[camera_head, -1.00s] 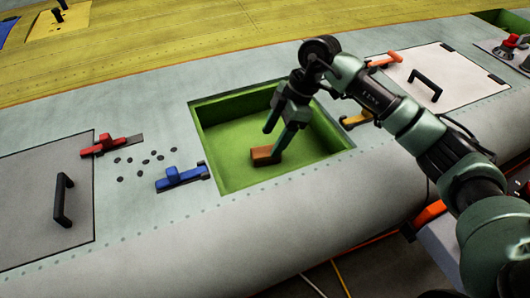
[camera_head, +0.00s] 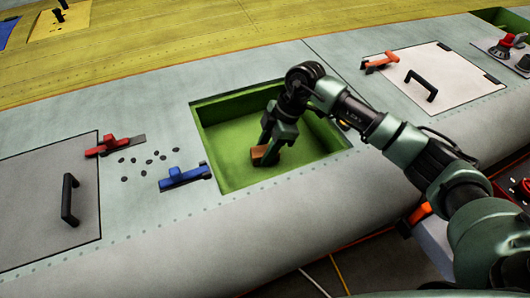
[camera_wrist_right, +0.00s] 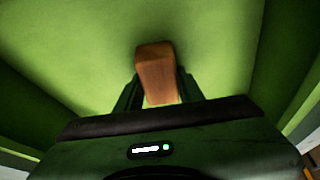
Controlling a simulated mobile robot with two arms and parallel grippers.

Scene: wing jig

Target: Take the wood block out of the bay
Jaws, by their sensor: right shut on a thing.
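The wood block (camera_head: 259,155) is small and brown and sits low in the green bay (camera_head: 226,178) in the head view. My right gripper (camera_head: 268,152) reaches down into the bay and is shut on the block. In the right wrist view the block (camera_wrist_right: 156,72) stands between the two dark fingers of the gripper (camera_wrist_right: 158,95), with the green bay floor behind it. I cannot tell whether the block still touches the floor. My left gripper is not in view.
A blue clamp (camera_head: 183,177) lies just left of the bay, with a red clamp (camera_head: 113,145) and several dark dots farther left. A grey panel with a black handle (camera_head: 69,199) is at left. A white panel (camera_head: 455,75) and orange clamp (camera_head: 379,62) are at right.

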